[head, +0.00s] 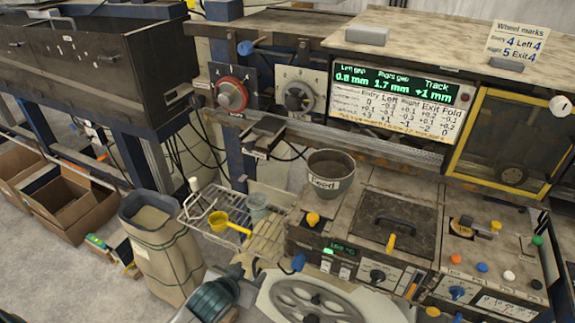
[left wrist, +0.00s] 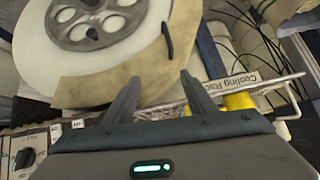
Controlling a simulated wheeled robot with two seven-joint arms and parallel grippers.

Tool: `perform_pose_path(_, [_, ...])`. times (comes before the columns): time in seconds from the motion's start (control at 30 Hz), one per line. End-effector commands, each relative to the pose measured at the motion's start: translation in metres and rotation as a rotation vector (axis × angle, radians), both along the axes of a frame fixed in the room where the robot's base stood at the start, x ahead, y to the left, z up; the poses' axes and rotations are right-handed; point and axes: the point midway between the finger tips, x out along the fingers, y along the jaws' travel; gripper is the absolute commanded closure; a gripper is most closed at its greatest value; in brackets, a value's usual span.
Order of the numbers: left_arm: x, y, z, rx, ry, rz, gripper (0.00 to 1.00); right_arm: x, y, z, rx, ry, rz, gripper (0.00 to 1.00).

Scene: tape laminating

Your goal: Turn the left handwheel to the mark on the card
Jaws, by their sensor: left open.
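Two handwheels sit side by side on the back panel in the head view: a red-rimmed one (head: 232,95) on the left and a grey one (head: 298,97) to its right on a pale numbered plate. I cannot read which carries the name left. The wheel marks card (head: 516,42) stands at top right and reads Left 4. My left gripper (head: 246,272) is low in the head view, far below both handwheels, beside the wire rack. In the left wrist view its two fingers (left wrist: 160,88) are apart with nothing between them. My right gripper is not in view.
A spoked reel (head: 283,291) lies right of my left gripper. The Feed pot (head: 331,181) stands below the lit gap display (head: 400,88). A small dark shelf (head: 264,133) juts out below the handwheels.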

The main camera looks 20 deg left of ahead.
Motion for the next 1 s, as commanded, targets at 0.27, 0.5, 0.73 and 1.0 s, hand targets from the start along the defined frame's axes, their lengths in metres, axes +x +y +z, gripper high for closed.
perform_pose_path(0.27, [0.051,0.006,0.146,-0.030,-0.273,0.000,0.49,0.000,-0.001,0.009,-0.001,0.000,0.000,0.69])
perform_pose_path(0.5, [0.088,0.003,0.305,-0.106,-0.607,-0.043,0.49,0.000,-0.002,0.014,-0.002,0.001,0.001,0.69])
perform_pose_path(0.73, [0.088,-0.003,0.372,-0.152,-0.743,-0.083,0.49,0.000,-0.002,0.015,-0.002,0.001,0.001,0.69])
perform_pose_path(1.0, [0.088,-0.004,0.375,-0.157,-0.750,-0.084,0.49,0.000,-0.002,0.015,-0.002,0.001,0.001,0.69])
